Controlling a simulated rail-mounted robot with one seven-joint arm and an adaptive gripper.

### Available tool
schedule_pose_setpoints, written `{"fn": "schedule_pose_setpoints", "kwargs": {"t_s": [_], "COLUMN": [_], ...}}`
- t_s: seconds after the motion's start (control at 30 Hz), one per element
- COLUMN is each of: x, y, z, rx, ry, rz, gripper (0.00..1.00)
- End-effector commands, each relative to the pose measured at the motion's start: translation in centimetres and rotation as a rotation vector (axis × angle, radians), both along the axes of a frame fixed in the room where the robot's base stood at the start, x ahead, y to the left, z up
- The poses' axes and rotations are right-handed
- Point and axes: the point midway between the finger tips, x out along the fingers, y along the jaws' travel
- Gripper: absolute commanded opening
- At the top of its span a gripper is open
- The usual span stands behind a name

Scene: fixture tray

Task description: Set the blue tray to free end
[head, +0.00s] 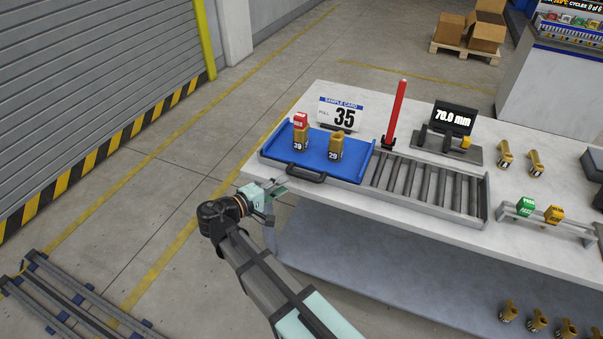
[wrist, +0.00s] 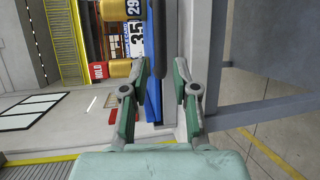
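The blue tray (head: 318,158) sits at the left end of a roller track (head: 428,184) on the table, with a black handle (head: 305,173) on its front side. It carries two gold pieces, 39 (head: 299,140) and 29 (head: 335,146). A red block (head: 300,119) tops piece 39. My gripper (head: 277,187) is near the table's front left edge, left of the handle and apart from it. In the wrist view its green fingers (wrist: 162,98) are spread with nothing between them touching, and the tray's blue edge (wrist: 153,60) shows beyond.
Bare rollers lie right of the tray. A red upright post (head: 396,112) stands behind the track. Behind are a sample card reading 35 (head: 343,114) and a display reading 70.0 mm (head: 453,118). A stand with green and yellow blocks (head: 540,212) is at right.

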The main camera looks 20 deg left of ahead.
Motion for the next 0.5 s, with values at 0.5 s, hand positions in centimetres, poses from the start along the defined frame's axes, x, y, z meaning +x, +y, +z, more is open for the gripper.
{"fn": "schedule_pose_setpoints", "kwargs": {"t_s": [0.5], "x": [7.2], "y": [-3.8], "z": [-1.5], "rx": [0.000], "ry": [0.000], "rz": [-0.001], "gripper": [0.29]}}
